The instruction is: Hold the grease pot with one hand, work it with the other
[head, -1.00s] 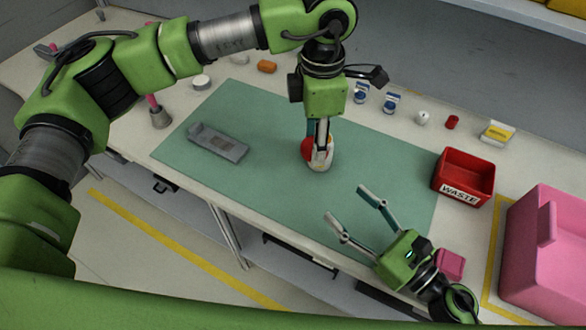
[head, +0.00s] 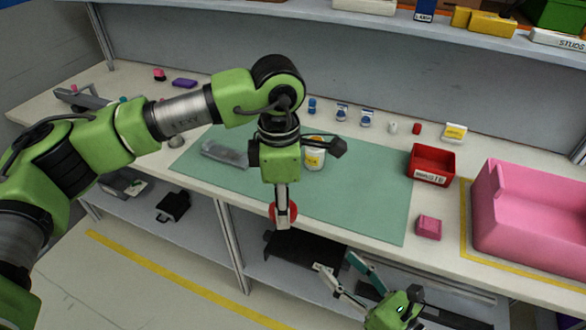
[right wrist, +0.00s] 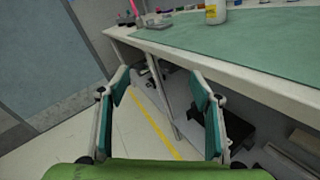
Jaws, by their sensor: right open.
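The grease pot (head: 314,160), white with a yellow label, stands upright on the green mat (head: 365,190), partly behind my left gripper in the head view. It also shows at the top of the right wrist view (right wrist: 215,13), its top cut off. My left gripper (head: 282,218) points down at the mat's front edge, apart from the pot. Its fingers are closed on a red round piece (head: 291,213), which looks like a lid. My right gripper (head: 336,265) is open and empty in front of the table; its spread fingers show in the right wrist view (right wrist: 160,88).
A red waste bin (head: 432,165), a pink block (head: 428,227) and a large pink crate (head: 530,215) are on the right. A grey tray (head: 224,153) lies on the mat's left. Small bottles (head: 342,113) line the back. The mat's right half is clear.

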